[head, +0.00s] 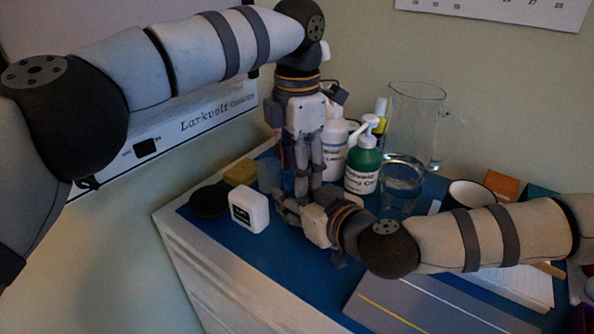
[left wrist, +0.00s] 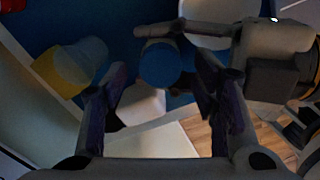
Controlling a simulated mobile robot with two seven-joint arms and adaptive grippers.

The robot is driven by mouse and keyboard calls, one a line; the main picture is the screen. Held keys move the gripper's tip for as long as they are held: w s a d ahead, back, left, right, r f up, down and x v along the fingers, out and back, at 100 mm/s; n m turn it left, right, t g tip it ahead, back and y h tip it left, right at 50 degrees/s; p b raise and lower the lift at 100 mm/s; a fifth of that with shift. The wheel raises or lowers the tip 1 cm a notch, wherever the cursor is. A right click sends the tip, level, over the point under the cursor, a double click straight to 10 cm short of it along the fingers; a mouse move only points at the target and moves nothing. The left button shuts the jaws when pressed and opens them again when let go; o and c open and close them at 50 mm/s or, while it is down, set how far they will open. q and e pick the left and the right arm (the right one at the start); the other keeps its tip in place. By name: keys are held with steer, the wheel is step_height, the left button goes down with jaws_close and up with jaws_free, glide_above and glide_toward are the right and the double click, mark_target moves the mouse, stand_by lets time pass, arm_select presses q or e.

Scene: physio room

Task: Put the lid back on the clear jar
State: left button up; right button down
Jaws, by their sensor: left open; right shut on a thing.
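My left gripper (head: 313,188) points straight down over the mat and is open. In the left wrist view its fingers stand on either side of a blue round-topped thing (left wrist: 160,65), with nothing visibly gripped. My right gripper (head: 287,206) comes in low from the right, with its fingers around that blue thing. The fingers mostly hide it in the head view, and I cannot tell whether it is the jar's lid. A clear, open-looking vessel (head: 269,175), perhaps the jar, stands left of the grippers; it also shows in the left wrist view (left wrist: 88,60).
A yellow sponge (head: 240,172), a dark round disc (head: 209,201) and a white labelled box (head: 249,211) lie at the left. A green pump bottle (head: 363,168), a white bottle (head: 334,145), a glass (head: 401,190) and a pitcher (head: 415,125) crowd the back right.

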arm_select(q)
step_height(320, 180, up, 4)
steer(key=shift+f, duration=0.25)
steer(key=shift+c, duration=0.4)
